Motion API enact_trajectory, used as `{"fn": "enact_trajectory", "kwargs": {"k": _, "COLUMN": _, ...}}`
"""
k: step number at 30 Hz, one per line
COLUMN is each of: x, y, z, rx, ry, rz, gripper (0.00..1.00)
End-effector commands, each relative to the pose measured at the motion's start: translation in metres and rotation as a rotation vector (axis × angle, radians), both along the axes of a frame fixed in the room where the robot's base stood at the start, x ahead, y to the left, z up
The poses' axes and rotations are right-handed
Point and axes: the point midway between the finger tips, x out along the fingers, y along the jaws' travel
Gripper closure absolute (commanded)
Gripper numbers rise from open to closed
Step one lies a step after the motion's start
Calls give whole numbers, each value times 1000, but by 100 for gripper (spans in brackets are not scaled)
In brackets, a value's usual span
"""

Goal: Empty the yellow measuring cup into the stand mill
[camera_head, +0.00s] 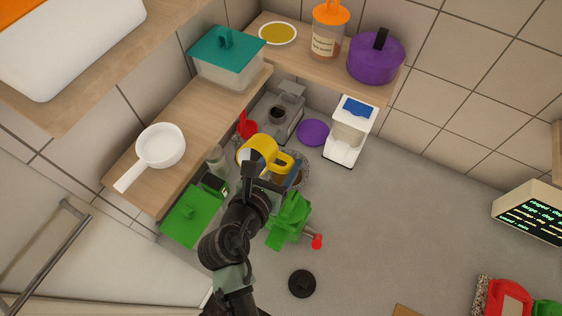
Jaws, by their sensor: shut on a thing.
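The yellow measuring cup (257,149) is in the middle of the head view, with its handle pointing right. My gripper (262,172) is shut on it and holds it above the counter. The cup looks tilted; its contents cannot be made out. A green machine (290,216) with a red-knobbed arm stands just below and right of my gripper, and it may be the stand mill. A round, dark brown-filled vessel (291,179) shows partly behind the cup's handle; I cannot tell whether it belongs to the machine. My arm hides part of this area.
A grey machine (277,118), a purple disc (313,132) and a white appliance with a blue top (351,130) stand behind the cup. Shelves hold a white pan (160,146) and a purple pot (376,60). The right counter is mostly clear.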

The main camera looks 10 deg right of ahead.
Motion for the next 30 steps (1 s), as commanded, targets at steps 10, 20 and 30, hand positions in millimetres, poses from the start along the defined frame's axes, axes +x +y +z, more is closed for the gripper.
{"fn": "enact_trajectory", "kwargs": {"k": 10, "x": 0, "y": 0, "z": 1, "rx": -4, "ry": -8, "rz": 1, "gripper": 100}}
{"fn": "enact_trajectory", "kwargs": {"k": 20, "x": 0, "y": 1, "z": -1, "rx": -13, "ry": -22, "rz": 1, "gripper": 100}}
{"fn": "enact_trajectory", "kwargs": {"k": 30, "x": -1, "y": 1, "z": -2, "rx": -38, "ry": -62, "rz": 2, "gripper": 100}}
